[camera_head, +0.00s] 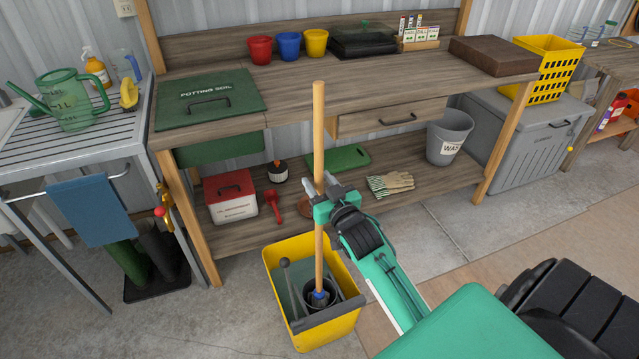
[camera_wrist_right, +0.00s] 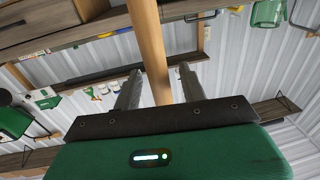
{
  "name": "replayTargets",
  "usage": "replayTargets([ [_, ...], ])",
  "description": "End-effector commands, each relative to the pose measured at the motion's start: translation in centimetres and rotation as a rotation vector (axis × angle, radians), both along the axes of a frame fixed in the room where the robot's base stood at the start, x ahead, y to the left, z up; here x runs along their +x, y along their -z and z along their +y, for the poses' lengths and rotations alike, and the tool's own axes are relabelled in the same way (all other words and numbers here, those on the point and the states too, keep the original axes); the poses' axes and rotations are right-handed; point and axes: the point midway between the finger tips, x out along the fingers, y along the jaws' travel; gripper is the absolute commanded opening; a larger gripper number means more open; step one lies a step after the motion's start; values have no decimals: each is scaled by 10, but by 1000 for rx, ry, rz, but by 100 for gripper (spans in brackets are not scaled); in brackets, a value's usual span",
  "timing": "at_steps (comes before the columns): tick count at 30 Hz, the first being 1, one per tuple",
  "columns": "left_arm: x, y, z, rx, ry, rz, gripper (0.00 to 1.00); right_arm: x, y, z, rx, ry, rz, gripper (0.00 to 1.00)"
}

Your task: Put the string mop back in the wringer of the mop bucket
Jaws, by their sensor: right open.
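The string mop (camera_head: 318,130) stands nearly upright, its long wooden handle rising from the yellow mop bucket (camera_head: 283,258) on the floor. Its lower end with a blue socket (camera_head: 319,297) is down at the dark wringer (camera_head: 338,309); the strings are hidden, and I cannot tell how deep they sit. My right gripper (camera_head: 321,184) is at the handle's middle, above the bucket. In the right wrist view the handle (camera_wrist_right: 150,40) passes between the two spread fingers of the open gripper (camera_wrist_right: 158,78). My left gripper is not in view.
A workbench (camera_head: 380,83) with a lower shelf (camera_head: 425,190) stands close behind the bucket. A white box with a red lid (camera_head: 231,196) and gloves (camera_head: 391,184) lie on the shelf. A metal table (camera_head: 55,160) stands left.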

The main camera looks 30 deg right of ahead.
Motion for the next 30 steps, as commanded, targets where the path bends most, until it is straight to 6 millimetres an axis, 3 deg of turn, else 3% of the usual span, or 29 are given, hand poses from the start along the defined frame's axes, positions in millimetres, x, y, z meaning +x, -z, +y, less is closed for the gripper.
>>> replayTargets([
  [5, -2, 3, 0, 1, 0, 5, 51, -19, 2, 2, 0, 0, 2, 42],
  [18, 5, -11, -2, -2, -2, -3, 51, -93, 4, 11, 0, 1, 2, 42],
  [27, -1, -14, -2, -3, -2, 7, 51, -117, 6, 14, 1, 0, 5, 42],
  [30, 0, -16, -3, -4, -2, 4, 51, -117, 28, 17, 8, 0, 67, 42],
])
